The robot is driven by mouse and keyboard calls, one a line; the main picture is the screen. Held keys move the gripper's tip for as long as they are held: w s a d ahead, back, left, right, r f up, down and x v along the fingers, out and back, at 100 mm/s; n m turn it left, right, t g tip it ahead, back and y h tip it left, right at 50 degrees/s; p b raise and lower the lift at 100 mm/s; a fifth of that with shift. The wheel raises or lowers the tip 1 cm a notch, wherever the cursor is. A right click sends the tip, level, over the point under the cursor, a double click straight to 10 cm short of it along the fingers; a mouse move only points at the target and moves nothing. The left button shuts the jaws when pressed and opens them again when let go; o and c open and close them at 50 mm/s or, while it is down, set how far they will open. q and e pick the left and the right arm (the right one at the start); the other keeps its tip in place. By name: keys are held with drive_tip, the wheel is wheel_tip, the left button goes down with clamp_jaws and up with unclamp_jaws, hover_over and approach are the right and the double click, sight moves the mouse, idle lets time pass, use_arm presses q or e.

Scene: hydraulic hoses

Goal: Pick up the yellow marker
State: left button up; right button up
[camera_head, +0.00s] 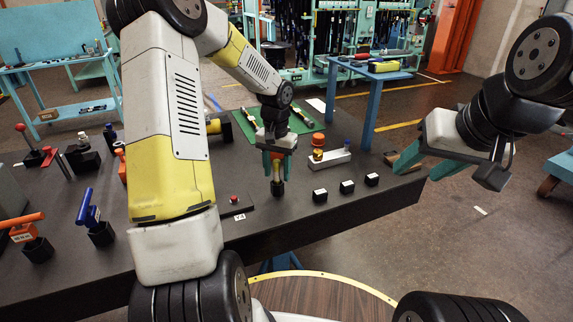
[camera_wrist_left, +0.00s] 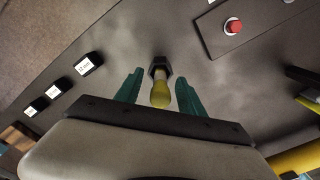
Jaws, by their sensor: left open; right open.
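The yellow marker (camera_wrist_left: 160,94) stands on the dark table, with a rounded yellow top and a black six-sided foot. In the head view its lower part (camera_head: 277,188) shows just below my left gripper (camera_head: 277,171), and the rest is mostly hidden by the fingers. My left gripper points down over it, open, with one green finger on each side. In the left wrist view the marker is between the fingers of my left gripper (camera_wrist_left: 158,88), with visible gaps on both sides. My right gripper (camera_head: 419,166) is open and empty, off the table's right end.
Several small black labelled blocks (camera_head: 320,195) stand right of the marker. A red button on a black plate (camera_head: 235,203) lies to its left. A white block (camera_head: 327,160) and an orange-capped jar (camera_head: 318,141) stand behind. Handled fittings (camera_head: 89,218) fill the table's left side.

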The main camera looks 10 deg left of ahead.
use_arm(q)
drive_tip(key=shift+f, duration=0.1)
drive_tip(key=shift+c, duration=0.5)
clamp_jaws()
wheel_tip(320, 180, up, 10)
drive_tip(key=shift+r, duration=0.1)
drive_tip(key=shift+a, duration=0.1)
idle(0.4)
